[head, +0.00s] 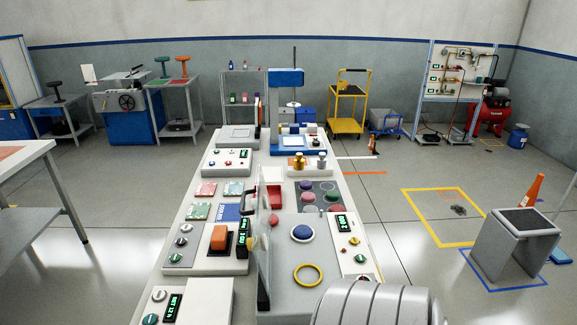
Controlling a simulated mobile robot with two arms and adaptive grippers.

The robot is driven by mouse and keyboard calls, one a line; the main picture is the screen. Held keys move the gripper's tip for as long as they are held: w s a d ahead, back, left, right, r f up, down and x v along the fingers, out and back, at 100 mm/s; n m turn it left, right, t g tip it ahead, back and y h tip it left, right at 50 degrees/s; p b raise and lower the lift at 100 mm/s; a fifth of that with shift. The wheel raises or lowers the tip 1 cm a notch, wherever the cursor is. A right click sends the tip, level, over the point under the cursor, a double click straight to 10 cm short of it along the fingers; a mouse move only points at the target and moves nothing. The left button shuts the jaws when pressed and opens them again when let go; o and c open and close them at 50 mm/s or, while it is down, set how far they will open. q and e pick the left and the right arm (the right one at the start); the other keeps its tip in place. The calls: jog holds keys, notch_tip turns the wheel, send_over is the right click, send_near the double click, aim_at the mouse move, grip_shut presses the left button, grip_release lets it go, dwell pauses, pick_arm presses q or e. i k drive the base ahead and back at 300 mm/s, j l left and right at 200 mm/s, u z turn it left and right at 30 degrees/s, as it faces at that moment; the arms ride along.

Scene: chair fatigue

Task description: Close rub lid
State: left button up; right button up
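A grey bench unit (333,285) sits at the near right of the long white bench. Its top carries a blue round pad (302,232) and a yellow ring (308,274). A thin panel, which looks like the lid (263,245), stands upright along the unit's left edge, so the top is uncovered. A small red knob (274,220) shows at the panel. I cannot tell for certain that this is the rub unit. Neither of my grippers is in view.
The long bench (181,220) holds several testers, coloured sample tiles and button panels. A silver ribbed cylinder (375,305) covers part of the near edge. A stool-like grey stand (513,243) is at right. The floor (420,275) between is clear.

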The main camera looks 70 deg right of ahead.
aim_at(260, 243)
jog(key=i+z, duration=0.15)
jog(key=z, duration=0.25)
jog(key=i+j+z, duration=0.15)
jog(key=z, duration=0.25)
jog(key=i+j+z, duration=0.1)
jog(key=z, duration=0.3)
jog(key=j+z, duration=0.4)
jog(key=i+j+z, duration=0.15)
jog(key=z, duration=0.25)
jog(key=i+j+z, duration=0.1)
jog(key=j+z, duration=0.25)
jog(key=i+j+z, duration=0.1)
jog(key=z, duration=0.3)
jog(key=j+z, duration=0.35)
